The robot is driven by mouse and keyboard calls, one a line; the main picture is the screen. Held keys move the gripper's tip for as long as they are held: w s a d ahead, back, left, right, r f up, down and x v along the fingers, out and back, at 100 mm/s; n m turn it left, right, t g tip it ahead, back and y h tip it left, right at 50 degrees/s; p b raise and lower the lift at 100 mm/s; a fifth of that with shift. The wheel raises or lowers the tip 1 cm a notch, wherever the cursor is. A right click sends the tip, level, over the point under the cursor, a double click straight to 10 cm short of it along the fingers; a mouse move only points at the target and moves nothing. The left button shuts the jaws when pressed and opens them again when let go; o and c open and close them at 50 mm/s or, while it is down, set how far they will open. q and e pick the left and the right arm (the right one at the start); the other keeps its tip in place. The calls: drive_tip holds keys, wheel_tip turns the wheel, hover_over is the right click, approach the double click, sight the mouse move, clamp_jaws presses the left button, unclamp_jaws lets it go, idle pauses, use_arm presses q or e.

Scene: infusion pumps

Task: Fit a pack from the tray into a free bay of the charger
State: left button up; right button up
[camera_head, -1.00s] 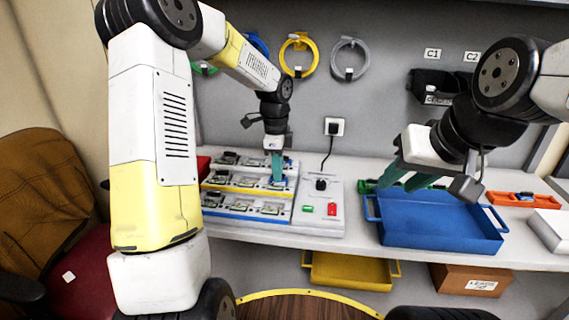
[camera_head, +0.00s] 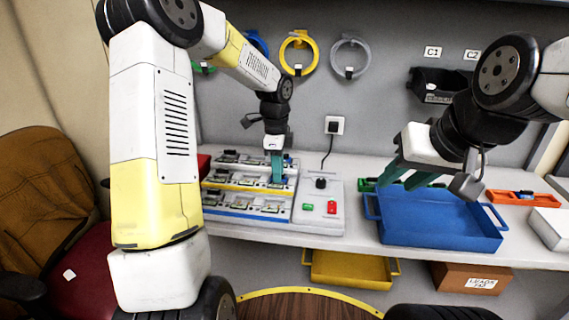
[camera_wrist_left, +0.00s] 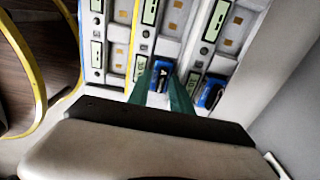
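The charger (camera_head: 247,217) is a stepped white unit with several bays in rows, edged in yellow and blue. My left gripper (camera_head: 277,178) reaches down at the right end of its middle row. In the left wrist view, its teal fingers (camera_wrist_left: 163,88) stand on both sides of a blue-and-black pack (camera_wrist_left: 160,75) and appear to touch it. Its seating depth is hidden. Another blue pack (camera_wrist_left: 211,93) lies to the right in the neighbouring row. My right gripper (camera_head: 408,180) is open and empty above the blue tray (camera_head: 440,222). The visible tray floor is bare.
A panel with a green and a red switch (camera_head: 332,207) adjoins the charger's right side. An orange tray (camera_head: 510,198) and a white box (camera_head: 550,228) stand at the right. A yellow tray (camera_head: 350,270) and cardboard box (camera_head: 470,279) are below the bench.

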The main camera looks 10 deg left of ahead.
use_arm(q)
drive_tip(key=shift+w, duration=0.1)
wheel_tip(320, 180, up, 7)
drive_tip(key=shift+a+f, duration=0.1)
drive_tip(key=shift+f, duration=0.05)
drive_tip(key=shift+s+r, duration=0.25)
drive_tip(key=shift+r, duration=0.4)
drive_tip(key=s+a+r+n+t+h, duration=0.1)
drive_tip(key=s+r+n+t, duration=0.2)
drive_tip(key=s+n, duration=0.6)
drive_tip(key=s+a+r+n+t, duration=0.2)
drive_tip(key=s+r+n, duration=0.3)
drive_tip(key=s, duration=1.1)
drive_tip(key=n+t, duration=0.1)
drive_tip(key=n, duration=0.2)
drive_tip(key=shift+r+n+h, duration=0.3)
drive_tip(key=shift+n+h, duration=0.1)
drive_tip(key=shift+s, duration=0.1)
